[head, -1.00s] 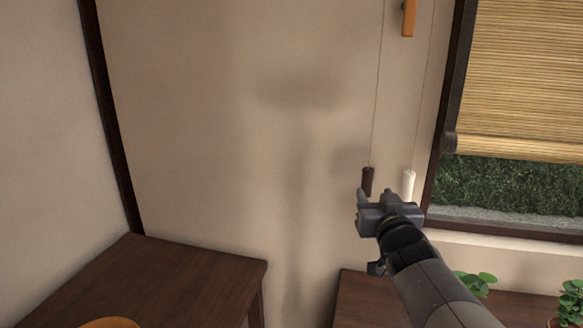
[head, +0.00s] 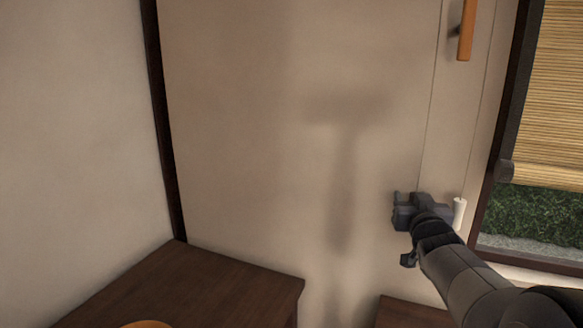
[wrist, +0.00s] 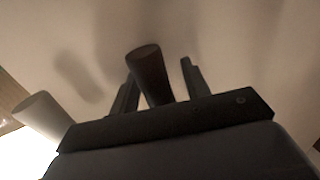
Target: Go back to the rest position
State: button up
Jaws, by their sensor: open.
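My gripper (head: 404,200) is open in front of the wall beside the window. In the wrist view, a dark brown cord pull (wrist: 148,70) shows between its two spread fingers (wrist: 158,88). I cannot tell whether the fingers touch it. In the head view the dark pull is hidden behind my gripper. Its thin cord (head: 431,110) runs up the wall above. A white cord pull (head: 459,213) hangs just right of my gripper, and it also shows at the left of the wrist view (wrist: 42,115).
An orange wooden handle (head: 466,30) is high on the wall. The window with a bamboo blind (head: 560,100) is at right. A dark wooden table (head: 215,280) stands at lower left with part of an orange round thing (head: 147,324). Another dark surface (head: 400,312) lies below my arm.

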jog(key=shift+f, duration=0.1)
jog(key=s+a, duration=0.2)
jog(key=s, duration=0.9)
jog(key=w+d, duration=0.2)
jog(key=w, duration=0.9)
notch_tip(320, 180, up, 22)
jog(key=p, duration=1.9)
jog(key=shift+s+r+p, duration=0.2)
jog(key=shift+r+p, duration=0.05)
jog(key=shift+p, duration=0.1)
jog(key=s+a, duration=0.1)
jog(key=s, duration=0.9)
jog(key=shift+a+f, duration=0.2)
jog(key=shift+b, duration=0.3)
